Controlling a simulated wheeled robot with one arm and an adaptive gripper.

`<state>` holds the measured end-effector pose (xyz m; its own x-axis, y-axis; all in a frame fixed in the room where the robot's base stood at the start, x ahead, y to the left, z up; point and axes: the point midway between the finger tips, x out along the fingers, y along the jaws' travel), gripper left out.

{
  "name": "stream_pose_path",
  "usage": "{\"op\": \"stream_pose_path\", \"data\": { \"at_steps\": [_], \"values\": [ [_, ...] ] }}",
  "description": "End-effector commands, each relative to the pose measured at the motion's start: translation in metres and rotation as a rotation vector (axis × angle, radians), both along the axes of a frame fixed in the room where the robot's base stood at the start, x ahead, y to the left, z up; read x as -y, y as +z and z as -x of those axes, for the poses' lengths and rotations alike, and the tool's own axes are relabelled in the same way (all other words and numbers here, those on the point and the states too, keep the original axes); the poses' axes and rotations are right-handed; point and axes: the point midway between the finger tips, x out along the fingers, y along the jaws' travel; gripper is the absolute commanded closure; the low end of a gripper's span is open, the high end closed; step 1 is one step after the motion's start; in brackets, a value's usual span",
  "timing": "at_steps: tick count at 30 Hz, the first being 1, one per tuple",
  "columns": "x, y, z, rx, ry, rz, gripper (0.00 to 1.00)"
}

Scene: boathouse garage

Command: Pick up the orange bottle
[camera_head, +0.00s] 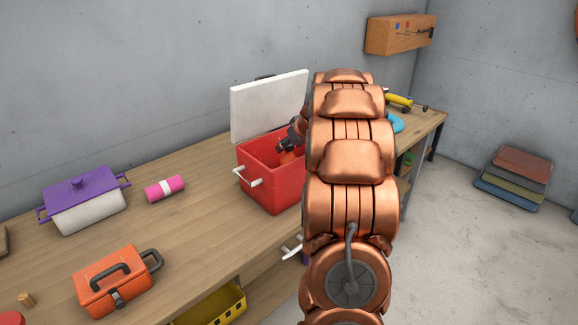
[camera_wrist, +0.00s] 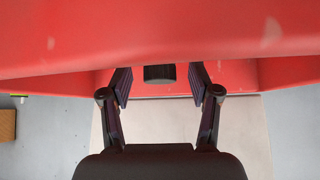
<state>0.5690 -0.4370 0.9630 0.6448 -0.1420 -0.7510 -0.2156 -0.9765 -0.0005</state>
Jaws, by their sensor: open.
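A red cooler (camera_head: 277,186) with white handles stands open on the workbench, its white lid (camera_head: 268,103) raised behind it. An orange thing (camera_head: 288,157), likely the orange bottle, shows in small part inside the cooler, just below my gripper (camera_head: 290,143). The rest of the bottle is hidden by the cooler walls and my arm.
The wooden workbench (camera_head: 190,207) also holds a purple-lidded white pot (camera_head: 85,203), a pink roll (camera_head: 165,188) and an orange toolbox (camera_head: 113,281). A yellow crate (camera_head: 213,307) sits below. The cooler's red walls closely surround my gripper.

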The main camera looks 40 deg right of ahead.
Motion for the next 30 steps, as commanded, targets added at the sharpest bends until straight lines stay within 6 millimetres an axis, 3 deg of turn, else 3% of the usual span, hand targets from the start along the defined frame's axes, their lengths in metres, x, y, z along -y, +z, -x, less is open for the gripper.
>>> {"op": "stream_pose_path", "data": {
  "at_steps": [11,30],
  "values": [
    [0.0011,-0.0075,-0.0056,-0.001,0.000,0.000,0.38],
    [0.0012,-0.0074,-0.0054,-0.001,-0.001,0.001,1.00]
  ]
}}
